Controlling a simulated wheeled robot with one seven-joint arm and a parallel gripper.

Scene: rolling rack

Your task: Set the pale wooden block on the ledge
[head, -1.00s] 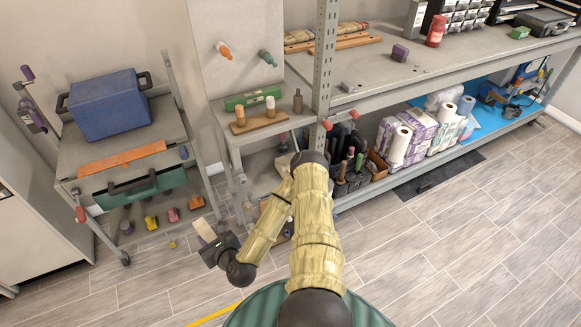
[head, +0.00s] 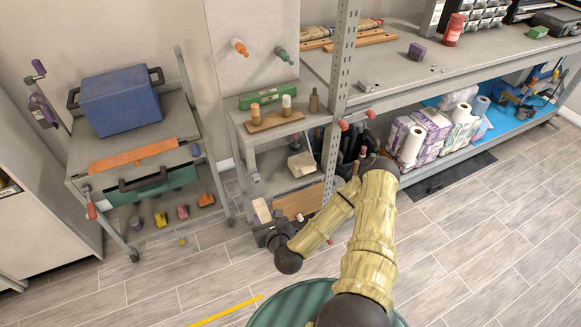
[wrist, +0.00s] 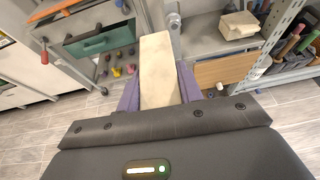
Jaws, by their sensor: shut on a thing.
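The pale wooden block (wrist: 157,72) is held between the purple fingers of my gripper (wrist: 158,95) in the wrist view, its far end sticking out ahead. In the head view the block (head: 261,210) stands up from my gripper (head: 264,226), in front of the small grey shelf unit and clear of it. The likely ledge is that unit's lower shelf (head: 272,183), which also shows in the wrist view (wrist: 200,38). Another pale, blocky thing (head: 301,165) sits on this shelf, towards its right side. The fingertips are too small to make out in the head view.
The unit's upper shelf (head: 246,142) holds a green level (head: 268,96) and a wooden board with pegs (head: 276,121). A grey post (head: 340,100) stands at its right. A cart (head: 85,165) with a blue box (head: 120,102) stands left. The floor between is open.

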